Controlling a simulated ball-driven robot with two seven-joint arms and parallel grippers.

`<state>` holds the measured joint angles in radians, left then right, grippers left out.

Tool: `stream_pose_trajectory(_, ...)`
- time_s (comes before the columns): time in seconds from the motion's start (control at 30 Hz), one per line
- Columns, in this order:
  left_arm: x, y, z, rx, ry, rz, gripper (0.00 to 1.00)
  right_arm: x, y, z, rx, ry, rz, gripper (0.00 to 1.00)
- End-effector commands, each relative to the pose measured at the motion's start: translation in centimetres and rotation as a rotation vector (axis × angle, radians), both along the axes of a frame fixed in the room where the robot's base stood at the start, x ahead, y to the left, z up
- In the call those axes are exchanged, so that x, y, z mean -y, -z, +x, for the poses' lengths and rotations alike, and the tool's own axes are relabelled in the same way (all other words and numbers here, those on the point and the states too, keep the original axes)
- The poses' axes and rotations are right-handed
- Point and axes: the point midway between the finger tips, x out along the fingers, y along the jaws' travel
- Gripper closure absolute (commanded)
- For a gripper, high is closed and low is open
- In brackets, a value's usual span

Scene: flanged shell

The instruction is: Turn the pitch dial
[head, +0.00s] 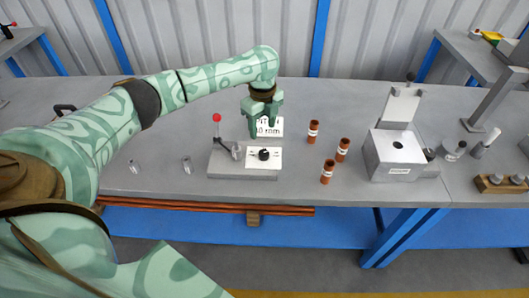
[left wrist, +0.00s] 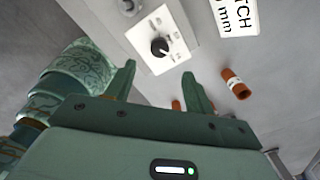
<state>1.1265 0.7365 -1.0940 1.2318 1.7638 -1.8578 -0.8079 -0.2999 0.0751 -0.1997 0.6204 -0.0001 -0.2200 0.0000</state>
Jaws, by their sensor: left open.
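The pitch dial is a small black knob (head: 264,154) on a white marked plate (head: 277,162), set on a grey base (head: 225,170) on the bench. The dial also shows in the left wrist view (left wrist: 160,46), beyond my fingertips. My left gripper (head: 264,125) is open and empty, with its fingers pointing down. It hangs above and a little behind the dial, apart from it. In the left wrist view my left gripper (left wrist: 158,72) has its two fingers spread wide. A white sign (head: 272,127) reading "mm" stands behind the dial, partly hidden by the fingers. My right gripper is not in view.
A lever with a red ball (head: 217,118) rises at the base's left end. Three brown cylinders with white bands (head: 342,149) stand to the right. Farther right is a grey box (head: 394,155) with a hole on top. Two small clear pieces (head: 187,164) lie at left.

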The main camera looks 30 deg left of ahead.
Motion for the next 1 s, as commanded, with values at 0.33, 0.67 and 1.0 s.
stream_pose_trajectory(0.33, 0.0, 8.7, -0.1, -0.005, 0.000, 0.000, 0.47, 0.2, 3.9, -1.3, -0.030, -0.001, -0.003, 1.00)
stream_pose_trajectory(0.67, 0.1, 10.6, 0.0, 0.001, 0.000, 0.000, 0.47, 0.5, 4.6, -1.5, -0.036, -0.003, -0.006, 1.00)
stream_pose_trajectory(1.0, 0.1, 10.5, 0.0, 0.001, 0.000, 0.000, 0.88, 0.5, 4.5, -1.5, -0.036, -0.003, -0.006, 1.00)
